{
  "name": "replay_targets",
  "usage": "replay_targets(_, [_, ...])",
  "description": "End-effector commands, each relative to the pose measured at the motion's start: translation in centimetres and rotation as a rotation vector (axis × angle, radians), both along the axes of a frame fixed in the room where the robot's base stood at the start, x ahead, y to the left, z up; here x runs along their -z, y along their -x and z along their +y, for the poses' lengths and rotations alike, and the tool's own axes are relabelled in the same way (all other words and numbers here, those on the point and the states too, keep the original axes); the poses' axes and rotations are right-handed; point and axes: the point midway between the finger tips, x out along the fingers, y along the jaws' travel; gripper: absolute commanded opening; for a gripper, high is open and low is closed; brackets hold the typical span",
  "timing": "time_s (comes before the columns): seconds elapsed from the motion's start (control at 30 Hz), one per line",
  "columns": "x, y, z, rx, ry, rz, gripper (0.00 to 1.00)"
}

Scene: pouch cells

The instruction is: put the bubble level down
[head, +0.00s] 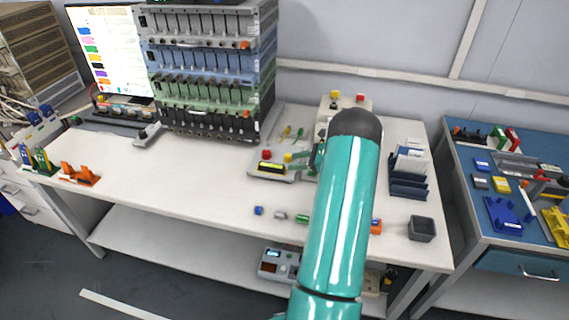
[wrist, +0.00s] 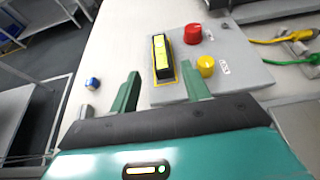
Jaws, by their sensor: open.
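A black block with a yellow face, apparently the bubble level (wrist: 162,57), lies on a grey plate (wrist: 232,78) inside a yellow outline in the wrist view. It also shows in the head view (head: 271,168), at the plate's front left. My gripper (wrist: 160,72) is open, its two green fingers apart with nothing held between them. The block lies just beyond the fingertips; the wrist view does not settle how high the fingers are above the plate. In the head view my arm hides most of the gripper and part of the plate.
A red button (wrist: 193,34) and a yellow button (wrist: 206,66) stand on the plate right of the block. A blue piece (wrist: 92,84) lies on the bench to the left.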

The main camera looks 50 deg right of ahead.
Motion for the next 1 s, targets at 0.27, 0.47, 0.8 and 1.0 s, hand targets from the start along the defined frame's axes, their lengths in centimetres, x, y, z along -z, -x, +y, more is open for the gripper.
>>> replay_targets(0.27, [-0.6,1.2,-0.6,0.000,0.000,0.000,0.47])
replay_targets(0.47, [-2.4,-0.1,1.3,-0.059,0.048,0.007,0.47])
replay_targets(0.8, [-12.8,-4.6,16.2,-0.500,0.431,0.029,0.47])
replay_targets(1.0, [-17.8,-3.9,25.6,-0.783,0.694,-0.001,0.47])
